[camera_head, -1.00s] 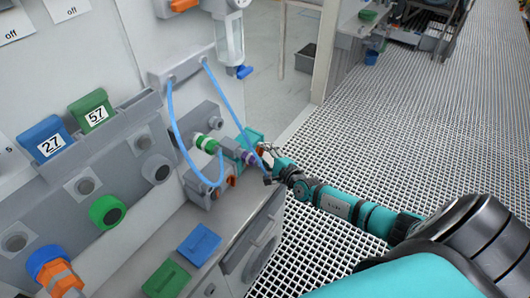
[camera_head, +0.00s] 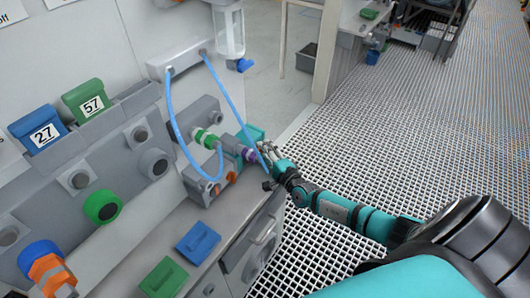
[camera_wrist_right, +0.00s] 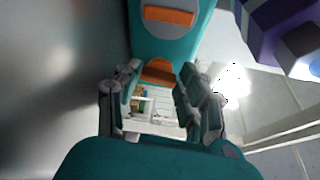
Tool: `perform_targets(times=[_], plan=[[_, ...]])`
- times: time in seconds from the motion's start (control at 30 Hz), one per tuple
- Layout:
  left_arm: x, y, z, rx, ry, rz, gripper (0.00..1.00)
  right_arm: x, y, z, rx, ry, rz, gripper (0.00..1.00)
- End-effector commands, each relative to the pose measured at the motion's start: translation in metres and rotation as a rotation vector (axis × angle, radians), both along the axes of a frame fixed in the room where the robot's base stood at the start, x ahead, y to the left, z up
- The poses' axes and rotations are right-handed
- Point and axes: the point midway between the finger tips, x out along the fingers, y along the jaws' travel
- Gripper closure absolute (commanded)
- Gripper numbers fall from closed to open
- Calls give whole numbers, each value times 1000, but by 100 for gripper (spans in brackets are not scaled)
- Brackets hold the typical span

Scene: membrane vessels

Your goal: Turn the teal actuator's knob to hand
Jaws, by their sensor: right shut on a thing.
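My right gripper (camera_head: 266,157) reaches the actuator from the right. In the wrist view its fingers (camera_wrist_right: 156,84) stand on either side of the lower knob and are shut on it. Which way the knob points is hard to read. My left gripper is not in view.
Blue hoses (camera_head: 226,100) loop close to my right gripper. A purple ring (camera_head: 250,156) and green fitting (camera_head: 206,139) lie beside the actuator. Blue (camera_head: 198,243) and green (camera_head: 163,279) lids lie on the bench.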

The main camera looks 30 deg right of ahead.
Motion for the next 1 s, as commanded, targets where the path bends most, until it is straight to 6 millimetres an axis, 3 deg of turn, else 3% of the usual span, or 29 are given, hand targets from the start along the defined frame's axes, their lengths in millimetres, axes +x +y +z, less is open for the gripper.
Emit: perform_targets(times=[0.1, 0.13, 0.3, 0.67, 1.0], plan=[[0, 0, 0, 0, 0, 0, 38, 0, 1, -1, -2, 2, 1, 92], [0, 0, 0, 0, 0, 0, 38, 0, 1, -1, -2, 2, 1, 57], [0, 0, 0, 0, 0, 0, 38, 0, 1, -1, -1, 3, 1, 37], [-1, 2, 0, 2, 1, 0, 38, -8, 1, -4, -1, 10, 3, 37], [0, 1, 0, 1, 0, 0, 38, -58, 1, 0, -1, 9, 3, 37]])
